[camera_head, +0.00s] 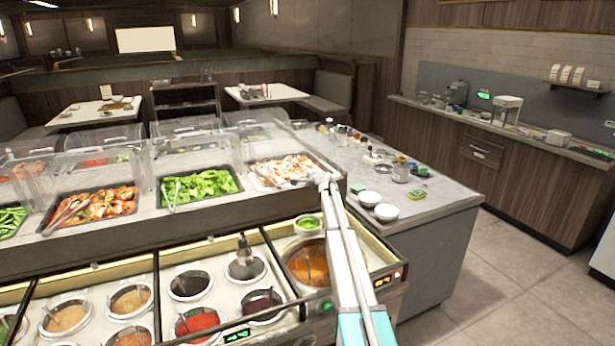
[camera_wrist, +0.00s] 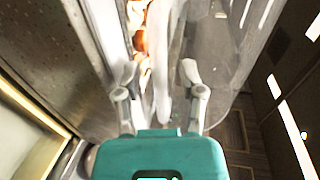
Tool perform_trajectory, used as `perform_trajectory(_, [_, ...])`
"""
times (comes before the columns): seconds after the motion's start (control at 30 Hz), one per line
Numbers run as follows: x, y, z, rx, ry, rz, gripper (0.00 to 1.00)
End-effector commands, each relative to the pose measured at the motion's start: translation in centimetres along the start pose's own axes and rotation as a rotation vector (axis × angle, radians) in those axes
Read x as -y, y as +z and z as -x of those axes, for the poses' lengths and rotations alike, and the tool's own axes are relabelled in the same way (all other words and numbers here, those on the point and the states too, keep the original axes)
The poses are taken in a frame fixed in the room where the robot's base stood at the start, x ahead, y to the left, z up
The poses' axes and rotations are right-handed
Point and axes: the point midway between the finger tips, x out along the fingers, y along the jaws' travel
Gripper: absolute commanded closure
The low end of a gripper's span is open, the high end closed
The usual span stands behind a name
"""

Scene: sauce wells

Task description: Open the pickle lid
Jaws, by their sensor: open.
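No thing is clearly marked as the pickle lid. In the head view, one sauce well has a lid-like cover with an upright knob (camera_head: 243,260); its contents are hidden. A small round well with green contents (camera_head: 307,223) stands uncovered behind the orange-brown soup well (camera_head: 308,263). My gripper (camera_head: 323,181) is raised near the right end of the food counter, beyond and above these wells. In the wrist view my gripper (camera_wrist: 158,72) has its two fingers apart. A pale, long thing (camera_wrist: 164,90) shows between them; I cannot tell whether it is touched.
Open wells hold red sauce (camera_head: 198,322) and dark sauce (camera_head: 190,284). Behind them are trays of lettuce (camera_head: 202,188) and shrimp-like food (camera_head: 90,206) under clear hoods. White bowls (camera_head: 386,212) stand on the side counter (camera_head: 440,205). The floor at right is clear.

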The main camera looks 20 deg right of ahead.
Motion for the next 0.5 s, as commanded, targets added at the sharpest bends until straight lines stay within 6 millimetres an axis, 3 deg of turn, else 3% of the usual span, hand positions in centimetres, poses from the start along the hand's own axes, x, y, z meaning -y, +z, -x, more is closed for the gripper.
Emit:
perform_trajectory(0.1, [0.00,0.03,0.01,0.000,0.000,0.000,0.53])
perform_trajectory(0.37, [0.00,0.06,0.01,0.001,0.000,0.000,1.00])
perform_trajectory(0.5, [0.00,0.08,0.00,0.001,0.000,0.000,1.00])
